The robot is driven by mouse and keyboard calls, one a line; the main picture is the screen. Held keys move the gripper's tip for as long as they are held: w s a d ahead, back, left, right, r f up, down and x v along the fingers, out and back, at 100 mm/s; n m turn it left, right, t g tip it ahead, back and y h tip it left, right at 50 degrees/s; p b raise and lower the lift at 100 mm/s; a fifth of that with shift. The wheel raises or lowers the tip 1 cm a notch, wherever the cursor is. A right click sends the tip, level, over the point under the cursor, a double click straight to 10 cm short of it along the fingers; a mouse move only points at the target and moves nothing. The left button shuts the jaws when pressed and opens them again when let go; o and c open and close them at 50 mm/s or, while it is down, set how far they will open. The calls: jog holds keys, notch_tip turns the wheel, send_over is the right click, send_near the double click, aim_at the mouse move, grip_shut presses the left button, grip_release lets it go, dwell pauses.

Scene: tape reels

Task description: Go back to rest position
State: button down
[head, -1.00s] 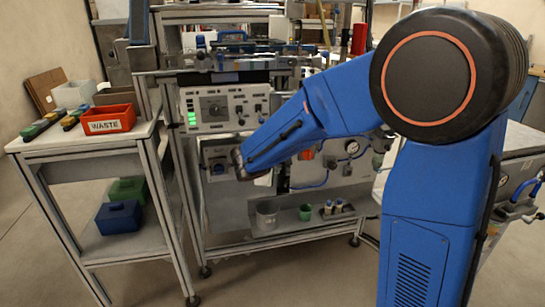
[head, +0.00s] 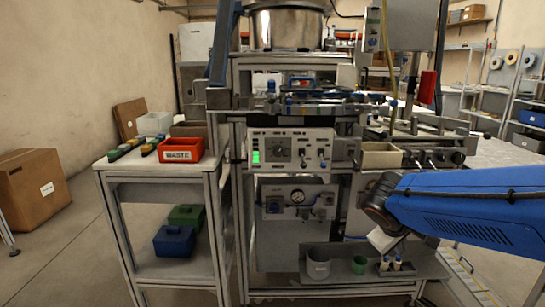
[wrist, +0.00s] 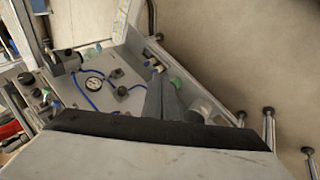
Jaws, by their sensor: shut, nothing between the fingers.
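My blue arm reaches in from the right edge in the head view. Its dark wrist end is in front of the workstation's lower right part, and the pale end of my gripper (head: 384,241) points down and left above the grey lower shelf. In the wrist view, a large pale part with a black edge (wrist: 150,130) fills the bottom. My gripper is shut and holds nothing.
The workstation has a control panel (head: 291,150) with a green light and a lower shelf (head: 345,262) carrying cups. A side table at left holds a red WASTE bin (head: 181,149). A cardboard box (head: 32,190) stands on the floor.

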jog(key=s+a+m+y, duration=0.2)
jog(key=s, duration=0.7)
jog(key=s+a+f+m+y, duration=0.1)
jog(key=s+a+m+y, duration=0.1)
jog(key=s, duration=0.8)
jog(key=shift+a+f+m+y, duration=0.3)
jog(key=shift+m+y, duration=0.1)
jog(key=shift+y, duration=0.3)
